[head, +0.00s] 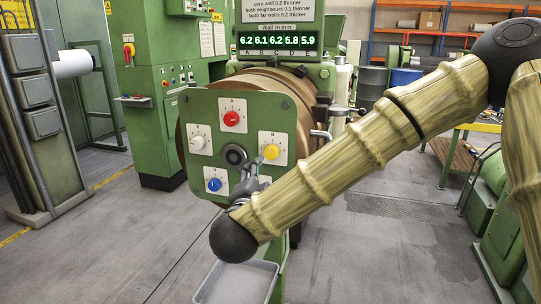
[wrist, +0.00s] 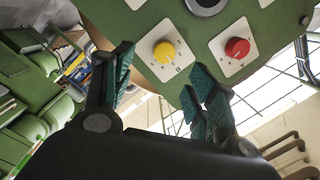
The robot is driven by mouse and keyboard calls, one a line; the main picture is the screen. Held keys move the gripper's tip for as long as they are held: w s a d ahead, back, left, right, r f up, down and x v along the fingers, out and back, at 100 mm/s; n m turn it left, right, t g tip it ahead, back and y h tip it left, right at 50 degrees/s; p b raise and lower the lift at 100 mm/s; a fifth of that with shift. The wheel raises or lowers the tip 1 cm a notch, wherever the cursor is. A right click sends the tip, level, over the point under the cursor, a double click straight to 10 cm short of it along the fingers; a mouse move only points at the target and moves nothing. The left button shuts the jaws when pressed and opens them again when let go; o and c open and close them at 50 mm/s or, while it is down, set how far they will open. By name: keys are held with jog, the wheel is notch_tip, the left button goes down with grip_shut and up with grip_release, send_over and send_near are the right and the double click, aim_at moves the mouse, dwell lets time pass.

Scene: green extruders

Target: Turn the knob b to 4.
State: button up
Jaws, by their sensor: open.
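A green panel (head: 212,108) carries a red knob (head: 232,118) at the top, a white knob (head: 198,142) at left, a blue knob (head: 214,184) at lower left and a yellow knob (head: 271,151) at right, each on a white dial plate. I cannot read which is b or their settings. My gripper (head: 258,163) is open in front of the panel's lower right and hides part of it. In the wrist view the yellow knob (wrist: 165,52) lies just beyond the empty open fingers (wrist: 158,72), apart from them; the red knob (wrist: 237,48) is to its right.
A display (head: 278,44) over the panel reads 6.2, 6.1, 6.2, 5.8, 5.9 for A to E. A sign (head: 278,12) above lists wall changes. A dark round hub (head: 235,155) is at the panel's centre. A grey tray (head: 240,284) is below.

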aim_at(272, 155)
jog(key=w+p, duration=0.1)
jog(key=w, duration=0.2)
jog(key=w+d+p, duration=0.1)
jog(key=w, duration=0.3)
jog(key=w+d+r+p, duration=0.1)
jog(key=w, duration=0.2)
jog(key=shift+w+d, duration=0.1)
jog(key=shift+w, duration=0.2)
jog(key=c, duration=1)
